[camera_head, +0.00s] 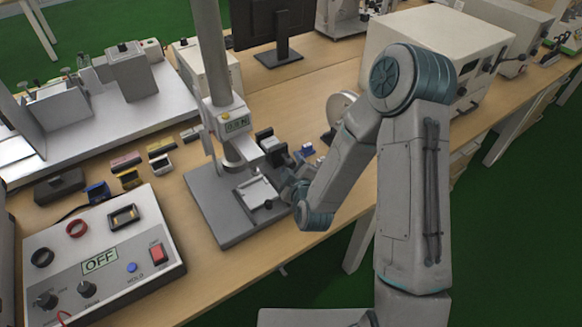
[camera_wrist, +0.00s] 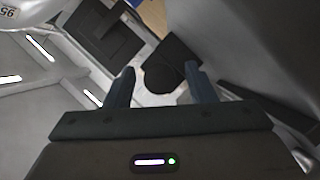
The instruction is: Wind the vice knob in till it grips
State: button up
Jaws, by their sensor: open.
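The test stand (camera_head: 205,215) has a grey base, an upright column and a small green display. Its lower vice (camera_head: 256,191) is a pale block with a dark round part at its front. My gripper (camera_head: 287,178) is close to the stand's right side, small and partly hidden by my arm. In the wrist view my gripper (camera_wrist: 160,70) is open. A black rounded knob (camera_wrist: 162,76) shows between its two blue-grey fingers, with visible gaps. I cannot tell how far apart the vice jaws are.
A control box (camera_head: 105,255) marked OFF stands at the front left. Several small clamps and parts (camera_head: 128,178) lie behind it. A monitor (camera_head: 272,25) and a large pale instrument (camera_head: 440,45) stand at the back. The table's front edge runs close under my arm.

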jog(key=shift+w+a, duration=0.1)
jog(key=shift+w, duration=0.25)
jog(key=c, duration=1)
jog(key=shift+o, duration=0.2)
